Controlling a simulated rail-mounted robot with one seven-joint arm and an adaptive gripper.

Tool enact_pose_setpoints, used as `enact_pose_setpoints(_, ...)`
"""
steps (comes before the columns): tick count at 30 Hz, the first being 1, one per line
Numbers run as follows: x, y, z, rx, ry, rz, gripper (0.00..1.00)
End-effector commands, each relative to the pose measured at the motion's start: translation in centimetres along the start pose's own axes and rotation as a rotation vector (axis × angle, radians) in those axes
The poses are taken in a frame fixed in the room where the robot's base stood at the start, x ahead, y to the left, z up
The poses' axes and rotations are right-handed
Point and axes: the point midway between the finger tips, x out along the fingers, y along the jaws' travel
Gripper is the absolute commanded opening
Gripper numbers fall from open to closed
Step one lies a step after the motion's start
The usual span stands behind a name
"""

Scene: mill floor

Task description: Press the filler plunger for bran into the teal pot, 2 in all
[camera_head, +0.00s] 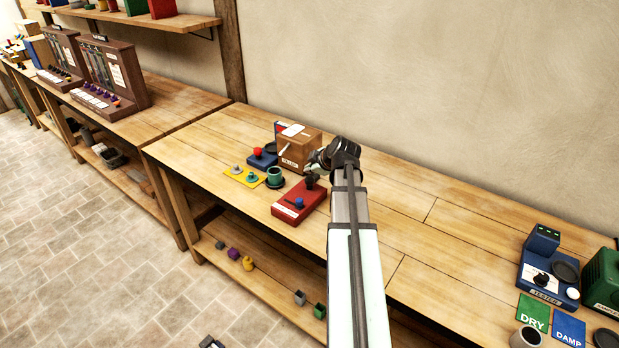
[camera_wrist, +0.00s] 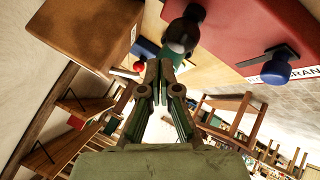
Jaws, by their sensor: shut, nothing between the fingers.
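The red box (camera_head: 300,203) stands on the bench. It has a blue knob (camera_head: 299,202) and a white label; in the wrist view the red box (camera_wrist: 260,30) shows part of the label, ending in "RAN". The teal pot (camera_head: 274,174) sits on a dark round base left of the red box; in the wrist view, teal shows below the dark piece, partly hidden. My gripper (camera_head: 311,183) is shut and empty over the back of the red box; its fingertips (camera_wrist: 158,69) show in the wrist view.
A brown box (camera_head: 299,153) stands close behind my gripper. A blue unit with a red button (camera_head: 258,154) and a yellow plate with small knobs (camera_head: 243,175) stand to the left. The bench right of my arm is clear up to the blue tester (camera_head: 548,275).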

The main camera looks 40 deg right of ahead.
Motion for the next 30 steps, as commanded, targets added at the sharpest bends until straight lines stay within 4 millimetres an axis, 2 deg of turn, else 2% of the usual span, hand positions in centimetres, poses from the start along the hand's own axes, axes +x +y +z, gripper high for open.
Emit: enact_pose_setpoints(30,0.66,-0.48,0.48,0.000,0.000,0.000,0.00)
